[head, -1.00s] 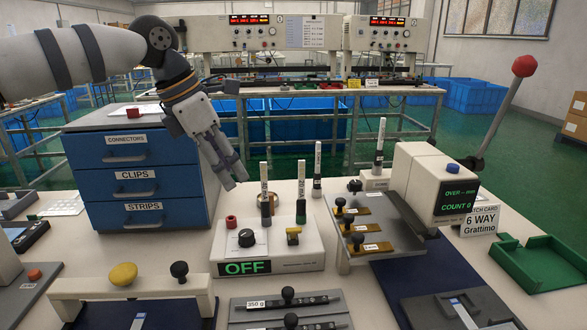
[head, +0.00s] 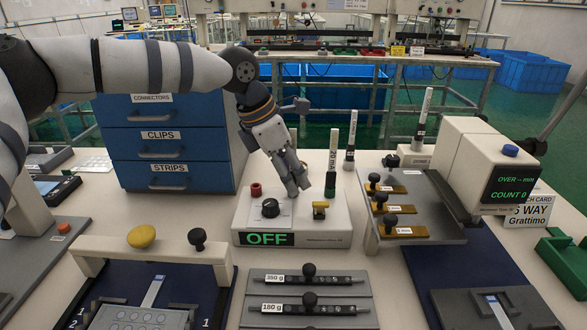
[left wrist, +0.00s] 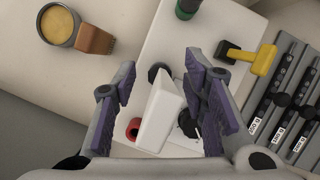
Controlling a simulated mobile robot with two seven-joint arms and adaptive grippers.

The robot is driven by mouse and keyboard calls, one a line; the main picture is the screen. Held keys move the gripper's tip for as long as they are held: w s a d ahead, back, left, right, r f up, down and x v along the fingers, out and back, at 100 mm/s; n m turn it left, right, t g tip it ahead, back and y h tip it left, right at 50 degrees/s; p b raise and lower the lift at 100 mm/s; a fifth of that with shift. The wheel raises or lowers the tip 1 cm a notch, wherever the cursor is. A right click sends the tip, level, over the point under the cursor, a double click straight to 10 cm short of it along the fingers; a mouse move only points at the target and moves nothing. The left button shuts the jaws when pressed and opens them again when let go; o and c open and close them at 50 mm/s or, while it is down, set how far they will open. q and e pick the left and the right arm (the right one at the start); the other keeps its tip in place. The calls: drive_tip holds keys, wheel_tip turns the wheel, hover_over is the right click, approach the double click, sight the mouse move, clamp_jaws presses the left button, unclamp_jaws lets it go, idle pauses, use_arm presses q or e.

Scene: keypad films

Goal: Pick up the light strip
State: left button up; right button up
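Dark strips with black knobs lie on a grey rack at the front centre. The lower one, marked 180 g (head: 345,309), is lighter by its label than the one marked 350 g (head: 345,279). My left gripper (head: 298,186) points down over the back of the white OFF box (head: 340,222), behind the strips. In the left wrist view its fingers (left wrist: 164,92) are spread on either side of a white upright piece (left wrist: 165,108), with gaps showing. My right gripper is not in view.
A green-based probe (head: 330,185) and a yellow-topped switch (head: 320,209) are close to my left gripper. The blue drawer cabinet (head: 172,178) stands left, a fixture with yellow knob (head: 141,236) front left, a grey tray rack (head: 430,215) right.

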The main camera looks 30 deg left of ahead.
use_arm(q)
drive_tip(key=shift+r, duration=0.1)
clamp_jaws()
